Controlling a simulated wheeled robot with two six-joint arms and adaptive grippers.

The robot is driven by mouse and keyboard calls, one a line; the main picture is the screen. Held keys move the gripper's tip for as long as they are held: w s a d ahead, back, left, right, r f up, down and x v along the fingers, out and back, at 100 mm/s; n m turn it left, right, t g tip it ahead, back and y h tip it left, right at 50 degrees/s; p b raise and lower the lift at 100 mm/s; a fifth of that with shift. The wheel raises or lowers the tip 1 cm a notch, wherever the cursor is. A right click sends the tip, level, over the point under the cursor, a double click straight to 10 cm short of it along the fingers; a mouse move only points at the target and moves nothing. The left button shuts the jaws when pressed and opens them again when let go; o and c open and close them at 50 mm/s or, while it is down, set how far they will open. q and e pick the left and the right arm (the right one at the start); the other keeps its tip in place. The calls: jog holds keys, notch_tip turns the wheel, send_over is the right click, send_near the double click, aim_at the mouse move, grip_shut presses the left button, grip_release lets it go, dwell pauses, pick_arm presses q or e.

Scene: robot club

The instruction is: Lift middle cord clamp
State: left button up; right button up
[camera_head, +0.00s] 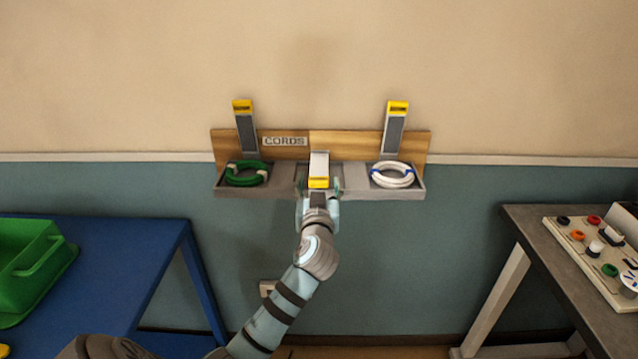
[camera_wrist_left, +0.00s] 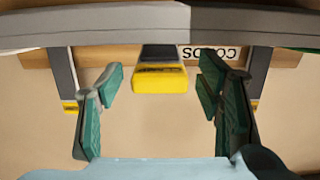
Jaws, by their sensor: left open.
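The middle cord clamp (camera_head: 319,163) has a grey arm and a yellow tip. It is lowered over the middle of the cord rack's tray, with its tip towards me. My left gripper (camera_head: 318,193) is at this tip, reaching up from below. In the left wrist view, the yellow tip of the middle clamp (camera_wrist_left: 160,80) lies between the two spread green-padded fingers of my left gripper (camera_wrist_left: 162,92), with a gap on each side. The left clamp (camera_head: 245,130) and right clamp (camera_head: 395,130) stand raised. My right gripper is not in view.
A green cord coil (camera_head: 245,182) and a white cord coil (camera_head: 392,184) lie in the tray's side bays. The wooden backboard (camera_head: 345,142) is on the wall. A blue table (camera_head: 130,245) with a green bin (camera_head: 30,265) stands left, a grey table (camera_head: 535,225) right.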

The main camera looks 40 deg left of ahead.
pick_arm(q)
jog(key=shift+w+a, duration=0.3)
jog(key=shift+w, duration=0.1)
jog(key=shift+c, duration=0.6)
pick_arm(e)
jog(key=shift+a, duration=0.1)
